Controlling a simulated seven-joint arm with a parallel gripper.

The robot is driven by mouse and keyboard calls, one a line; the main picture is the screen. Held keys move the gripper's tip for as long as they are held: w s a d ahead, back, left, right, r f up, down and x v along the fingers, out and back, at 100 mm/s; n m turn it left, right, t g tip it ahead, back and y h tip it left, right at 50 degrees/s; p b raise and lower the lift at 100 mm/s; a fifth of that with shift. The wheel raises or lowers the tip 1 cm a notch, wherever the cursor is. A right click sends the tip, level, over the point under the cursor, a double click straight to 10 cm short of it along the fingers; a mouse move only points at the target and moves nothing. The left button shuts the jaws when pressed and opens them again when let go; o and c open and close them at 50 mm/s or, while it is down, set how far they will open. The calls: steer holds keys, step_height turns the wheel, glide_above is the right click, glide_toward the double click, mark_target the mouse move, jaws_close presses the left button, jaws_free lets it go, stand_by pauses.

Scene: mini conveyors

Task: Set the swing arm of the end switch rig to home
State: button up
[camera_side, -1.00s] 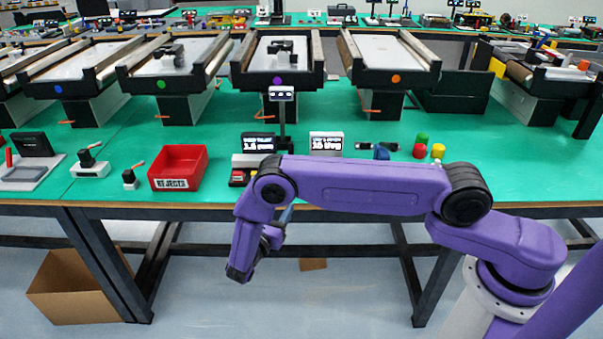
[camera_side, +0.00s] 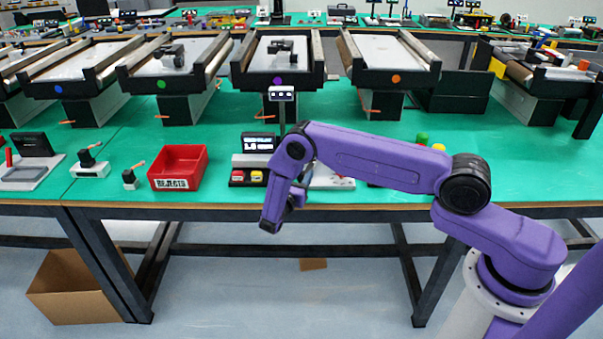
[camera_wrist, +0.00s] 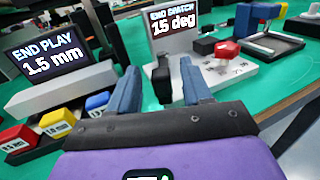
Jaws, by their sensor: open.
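The end switch rig (camera_wrist: 218,75) has a pale sloped base with printed marks and a dark display reading "END SWITCH 15 deg" (camera_wrist: 170,28). A red cap (camera_wrist: 227,50) sits over the base, with a black knob (camera_wrist: 205,46) to its left; which part is the swing arm is not clear. In the side view only part of the rig base (camera_side: 335,181) shows behind my arm. My gripper (camera_wrist: 160,66) is open with blue-grey fingers. In the wrist view its right finger overlaps the rig's left part, with a black block between the fingers; contact cannot be told.
The "END PLAY 1.5 mm" station (camera_wrist: 45,60) stands left of the rig, with red, yellow and blue blocks in front. A red rejects bin (camera_side: 178,167) is further left. Conveyors stand behind. Red, green and yellow pieces (camera_side: 422,138) lie right, partly hidden by my arm.

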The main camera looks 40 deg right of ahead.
steer(key=shift+x, duration=1)
jaws_close()
